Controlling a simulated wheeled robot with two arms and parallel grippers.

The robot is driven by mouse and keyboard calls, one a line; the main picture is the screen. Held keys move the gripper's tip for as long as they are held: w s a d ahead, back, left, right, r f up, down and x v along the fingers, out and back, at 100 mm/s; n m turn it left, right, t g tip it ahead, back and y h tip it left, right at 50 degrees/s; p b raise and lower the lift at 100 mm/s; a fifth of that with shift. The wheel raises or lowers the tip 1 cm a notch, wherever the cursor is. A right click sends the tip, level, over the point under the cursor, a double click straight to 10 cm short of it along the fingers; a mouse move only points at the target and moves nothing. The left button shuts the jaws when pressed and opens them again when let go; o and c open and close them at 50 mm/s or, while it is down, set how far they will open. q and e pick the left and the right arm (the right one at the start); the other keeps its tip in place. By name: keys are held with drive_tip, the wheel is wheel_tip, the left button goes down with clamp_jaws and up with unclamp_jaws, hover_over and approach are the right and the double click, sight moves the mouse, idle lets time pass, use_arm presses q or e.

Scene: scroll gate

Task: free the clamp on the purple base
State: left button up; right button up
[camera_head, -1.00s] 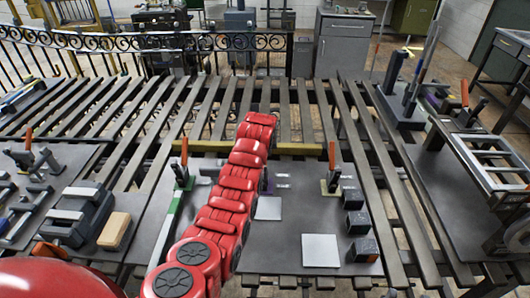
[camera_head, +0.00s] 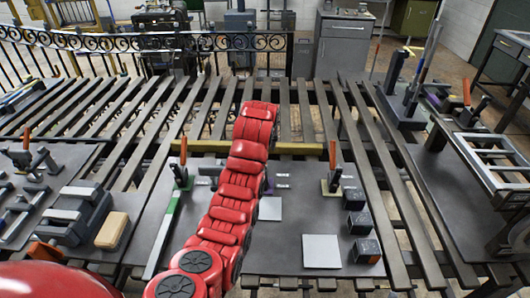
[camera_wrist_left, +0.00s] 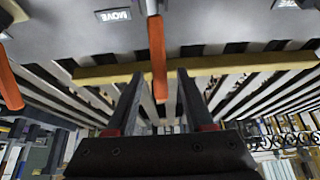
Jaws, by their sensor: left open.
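My left arm (camera_head: 232,190) reaches over the grey board and hides its own gripper and most of the middle clamp in the head view. A sliver of a purplish base (camera_head: 268,184) shows at the arm's right edge. In the left wrist view my left gripper (camera_wrist_left: 160,76) is open. An orange clamp handle (camera_wrist_left: 157,58) shows between its two fingers; I cannot tell whether they touch it. Another orange handle (camera_wrist_left: 9,80) is at the left edge there. In the head view, one clamp (camera_head: 181,170) stands left of the arm and another (camera_head: 333,172) right of it. My right gripper is not in view.
A yellow bar (camera_head: 300,148) runs along the board's far edge. Several dark cubes (camera_head: 357,222) and a pale square (camera_head: 321,251) lie on the right of the board (camera_head: 285,235). A grey block tool (camera_head: 78,213) and metal frame (camera_head: 490,160) flank it.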

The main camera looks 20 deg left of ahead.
use_arm(q)
drive_tip(key=b+v, duration=0.1)
drive_tip(key=v, duration=0.5)
drive_tip(key=shift+b, duration=0.35)
drive_tip(key=p+v, duration=0.5)
drive_tip(key=p, duration=0.6)
drive_tip(key=shift+s+r, duration=0.2)
drive_tip(key=shift+r, duration=0.1)
